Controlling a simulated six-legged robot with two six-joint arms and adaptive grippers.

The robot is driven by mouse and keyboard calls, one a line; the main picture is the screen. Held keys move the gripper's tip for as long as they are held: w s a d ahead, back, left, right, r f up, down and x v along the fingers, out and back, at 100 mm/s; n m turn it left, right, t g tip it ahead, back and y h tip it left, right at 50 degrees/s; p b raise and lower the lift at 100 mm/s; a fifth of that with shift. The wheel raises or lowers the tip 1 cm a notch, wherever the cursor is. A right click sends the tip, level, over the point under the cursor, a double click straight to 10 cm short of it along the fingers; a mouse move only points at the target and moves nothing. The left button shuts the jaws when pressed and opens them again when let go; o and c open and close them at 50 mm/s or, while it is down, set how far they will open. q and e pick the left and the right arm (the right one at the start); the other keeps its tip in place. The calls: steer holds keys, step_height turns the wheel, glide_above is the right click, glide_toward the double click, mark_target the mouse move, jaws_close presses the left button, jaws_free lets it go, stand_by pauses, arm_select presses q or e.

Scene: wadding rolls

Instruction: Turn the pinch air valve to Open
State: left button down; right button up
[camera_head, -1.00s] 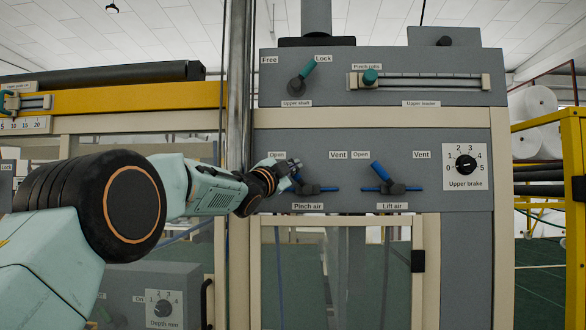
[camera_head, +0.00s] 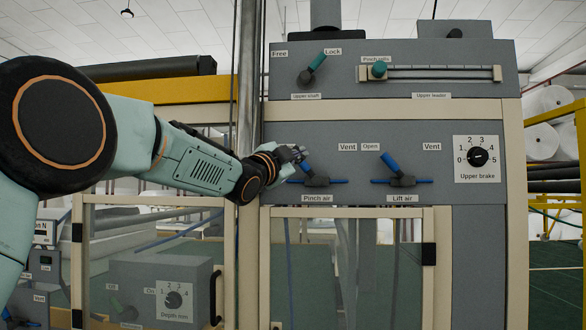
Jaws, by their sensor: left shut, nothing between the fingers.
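The pinch air valve (camera_head: 317,181) is on the grey control panel, above its "Pinch air" label (camera_head: 317,198). Its blue handle (camera_head: 305,167) tilts up and left, away from the "Vent" label (camera_head: 347,147). The handle is partly hidden by my left gripper. The "Open" label of this valve cannot be seen behind the gripper. My left gripper (camera_head: 299,153) is shut and empty, at the upper end of the handle; I cannot tell whether it touches it. My right gripper is out of view.
The similar lift air valve (camera_head: 402,181) is close on the right, its handle also tilted up and left. The upper brake dial (camera_head: 478,157) is farther right. A vertical metal post (camera_head: 248,80) stands just left of the panel, behind my left arm.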

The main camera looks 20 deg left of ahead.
arm_select(q)
steer(key=s+d+f+n+g+y+b, duration=0.1)
steer(key=s+d+f+n+g, duration=0.2)
steer(key=f, duration=1.3)
steer(key=s+f+n+g+y+b, duration=0.15)
steer(key=f+n, duration=0.45)
steer(key=f, duration=1)
steer(key=s+d+f+n+g+b, duration=0.1)
steer(key=s+f+n+g, duration=0.3)
steer(key=f, duration=0.8)
steer(key=s+d+f+m+g+b, duration=0.15)
steer(key=s+f, duration=0.45)
steer(key=f, duration=0.7)
steer(key=s+f+n+g+b, duration=0.15)
steer(key=s+f+g, duration=0.25)
steer(key=s+f, duration=1.1)
steer(key=s+f+g+b, duration=0.1)
steer(key=s+f, duration=0.3)
steer(key=s, duration=0.4)
steer(key=s+f+g+y, duration=0.1)
steer(key=s+f+g, duration=0.2)
steer(key=s, duration=0.6)
steer(key=s+f+n+g+b, duration=0.1)
steer(key=s+f+g, duration=0.2)
steer(key=s+f, duration=0.3)
steer(key=shift+s+a+f+b, duration=0.25)
steer(key=shift+s+f+b, duration=0.1)
steer(key=shift+s, duration=0.85)
